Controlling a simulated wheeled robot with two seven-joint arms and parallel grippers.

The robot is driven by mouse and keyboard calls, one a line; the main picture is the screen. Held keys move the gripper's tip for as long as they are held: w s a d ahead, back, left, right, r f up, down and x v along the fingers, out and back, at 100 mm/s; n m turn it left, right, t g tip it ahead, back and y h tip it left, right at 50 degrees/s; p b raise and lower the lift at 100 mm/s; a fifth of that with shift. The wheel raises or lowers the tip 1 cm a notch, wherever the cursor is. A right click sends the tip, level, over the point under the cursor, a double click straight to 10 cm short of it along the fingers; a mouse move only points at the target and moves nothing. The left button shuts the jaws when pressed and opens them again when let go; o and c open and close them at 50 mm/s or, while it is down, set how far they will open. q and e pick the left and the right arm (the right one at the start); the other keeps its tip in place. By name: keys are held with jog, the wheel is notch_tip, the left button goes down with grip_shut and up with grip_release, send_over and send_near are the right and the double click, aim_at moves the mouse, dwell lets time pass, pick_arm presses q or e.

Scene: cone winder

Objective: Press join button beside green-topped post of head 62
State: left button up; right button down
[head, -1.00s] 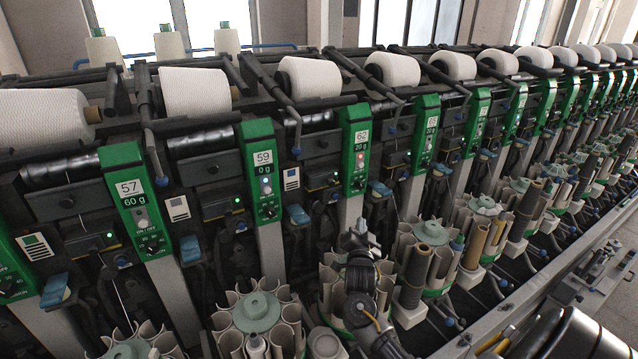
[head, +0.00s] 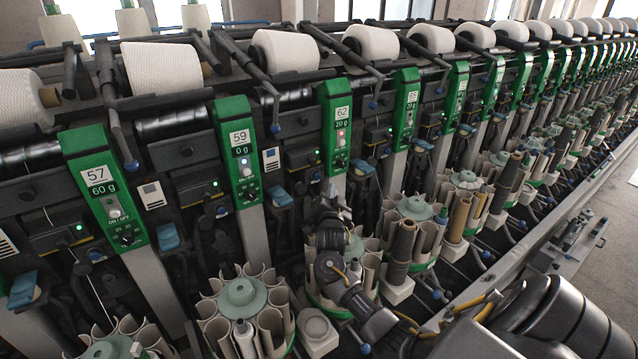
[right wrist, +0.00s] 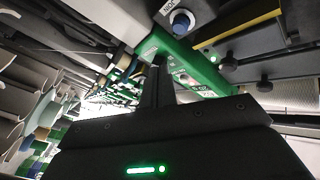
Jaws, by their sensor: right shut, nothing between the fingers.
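The green-topped post of head 62 (head: 334,128) stands mid-picture in the head view, with a "62" label and a "20 g" display. My right gripper (head: 329,188) is shut and empty, just below the green part of this post in the head view. In the right wrist view the shut fingers (right wrist: 158,66) overlap a green post (right wrist: 190,66) in the picture; contact cannot be told. A small reddish spot shows on that post, beside the fingers. My left gripper is out of view.
The posts of head 59 (head: 238,150) and head 57 (head: 103,190) stand to the left, with more posts to the right. Carousels of tubes (head: 240,292) sit below. Cone arms reach forward above. A rail (head: 520,282) and aisle floor lie right.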

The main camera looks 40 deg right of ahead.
aim_at(318, 176)
jog(key=shift+w+d+b, duration=0.2)
jog(key=shift+w+b, duration=0.95)
jog(key=shift+w, duration=1.05)
jog(key=shift+w, duration=0.1)
jog(key=shift+w+b, duration=0.3)
jog(key=shift+w, duration=0.05)
jog(key=shift+w+d+b, duration=0.1)
jog(key=shift+w+b, duration=0.25)
jog(key=shift+w, duration=0.05)
dwell(1.0)
jog(key=shift+s+p, duration=0.7)
jog(key=shift+s, duration=0.15)
